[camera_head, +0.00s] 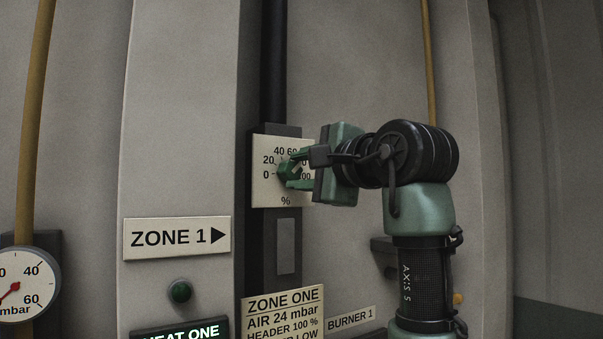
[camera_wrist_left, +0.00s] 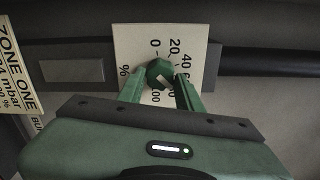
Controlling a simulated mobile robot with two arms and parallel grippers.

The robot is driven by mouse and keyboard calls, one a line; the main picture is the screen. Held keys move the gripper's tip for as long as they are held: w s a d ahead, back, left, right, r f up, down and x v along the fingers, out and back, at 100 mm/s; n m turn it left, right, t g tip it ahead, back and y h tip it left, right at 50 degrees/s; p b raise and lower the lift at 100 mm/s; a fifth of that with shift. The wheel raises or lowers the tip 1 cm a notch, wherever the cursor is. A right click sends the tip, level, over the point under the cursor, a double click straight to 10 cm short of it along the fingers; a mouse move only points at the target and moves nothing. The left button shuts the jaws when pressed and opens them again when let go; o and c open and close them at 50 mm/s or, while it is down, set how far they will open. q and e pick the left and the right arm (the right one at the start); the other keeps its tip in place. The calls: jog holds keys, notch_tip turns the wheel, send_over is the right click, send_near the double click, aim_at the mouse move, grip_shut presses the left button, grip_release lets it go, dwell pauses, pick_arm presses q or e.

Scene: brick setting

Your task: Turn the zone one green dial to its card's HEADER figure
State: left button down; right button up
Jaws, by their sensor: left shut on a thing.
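The green dial (camera_head: 285,171) sits on a pale percent scale plate (camera_head: 262,192) on a dark wall strip. The figures 0, 20 and 40 read clearly; higher ones are partly hidden by my gripper. My left gripper (camera_head: 291,169) is shut on the dial, one finger on each side. In the left wrist view the dial (camera_wrist_left: 159,70) lies between the green fingers (camera_wrist_left: 160,80). A pale mark shows on its lower right there; I cannot tell its exact reading. The zone one card (camera_head: 282,306) below reads HEADER 100 %. My right gripper is not in view.
A ZONE 1 arrow sign (camera_head: 177,238) and a green button (camera_head: 180,291) are on the pillar at left. A lit panel (camera_head: 180,331) sits below. A BURNER 1 label (camera_head: 351,319) is right of the card. A round mbar gauge (camera_head: 28,290) is at far left.

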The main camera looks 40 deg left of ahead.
pick_arm(q)
jog(key=m+b, duration=0.1)
jog(key=m, duration=0.4)
jog(key=m+b, duration=0.1)
jog(key=m, duration=0.5)
jog(key=shift+s+b, duration=0.1)
jog(key=shift+b, duration=0.3)
jog(key=c, duration=0.9)
grip_release()
jog(key=shift+c, duration=0.2)
jog(key=shift+a, duration=0.15)
